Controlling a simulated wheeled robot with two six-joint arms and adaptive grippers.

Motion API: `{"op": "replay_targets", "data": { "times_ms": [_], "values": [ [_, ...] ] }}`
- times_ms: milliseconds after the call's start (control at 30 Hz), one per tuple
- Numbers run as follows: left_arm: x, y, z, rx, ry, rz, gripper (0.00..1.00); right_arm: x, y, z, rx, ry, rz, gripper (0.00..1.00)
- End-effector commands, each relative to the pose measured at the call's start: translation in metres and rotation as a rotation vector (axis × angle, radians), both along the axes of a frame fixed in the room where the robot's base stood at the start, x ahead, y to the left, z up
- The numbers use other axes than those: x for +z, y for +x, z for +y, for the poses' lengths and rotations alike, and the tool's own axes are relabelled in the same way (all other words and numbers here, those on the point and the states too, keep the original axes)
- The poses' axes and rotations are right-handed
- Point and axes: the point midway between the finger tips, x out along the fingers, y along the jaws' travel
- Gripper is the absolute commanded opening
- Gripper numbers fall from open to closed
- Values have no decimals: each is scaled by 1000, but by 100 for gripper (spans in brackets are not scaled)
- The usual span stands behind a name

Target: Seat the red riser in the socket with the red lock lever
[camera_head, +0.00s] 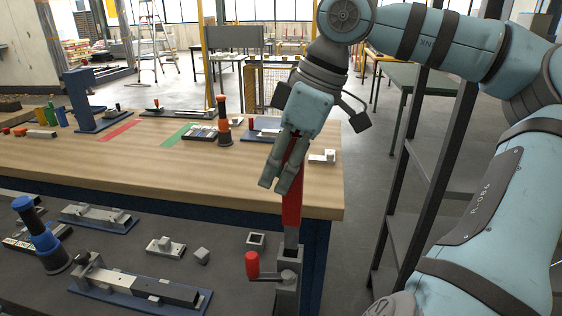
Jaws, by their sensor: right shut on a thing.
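The red riser (291,208) is a long red bar with a grey lower end. It hangs close to upright from my right gripper (280,182), which is shut on its upper part; the fingers hide some of it. The grey socket post (287,295) stands below, at the table's front right corner. The red lock lever (252,265) sticks out on the socket's left side, its red handle up. The riser's grey end meets the socket's top in the picture; I cannot tell whether it is inside. My left gripper is not in view.
A wooden table (200,178) holds fixtures and a black-orange cylinder (223,125). A lower dark surface in front carries a blue-black cylinder (40,238), a blue-based fixture (140,290), small grey blocks and a square open piece (256,241). A dark metal frame (425,165) stands right.

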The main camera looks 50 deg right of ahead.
Motion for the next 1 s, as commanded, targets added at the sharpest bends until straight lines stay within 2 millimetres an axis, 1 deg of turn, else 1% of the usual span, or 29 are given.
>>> {"op": "replay_targets", "data": {
  "times_ms": [33,67,300,767,800,900,1000],
  "values": [
    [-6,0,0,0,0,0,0,-10,0,1,3,2,-1,0],
    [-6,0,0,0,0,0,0,-11,0,0,2,1,-2,0],
    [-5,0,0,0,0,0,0,-10,0,0,-1,-1,-2,0],
    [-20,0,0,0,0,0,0,-22,0,0,0,0,-1,0],
    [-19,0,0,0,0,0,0,-21,0,0,0,0,-1,28],
    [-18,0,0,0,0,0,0,-20,0,0,0,0,-1,44],
    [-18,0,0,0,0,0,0,-20,0,0,0,0,-1,44]
  ]
}}
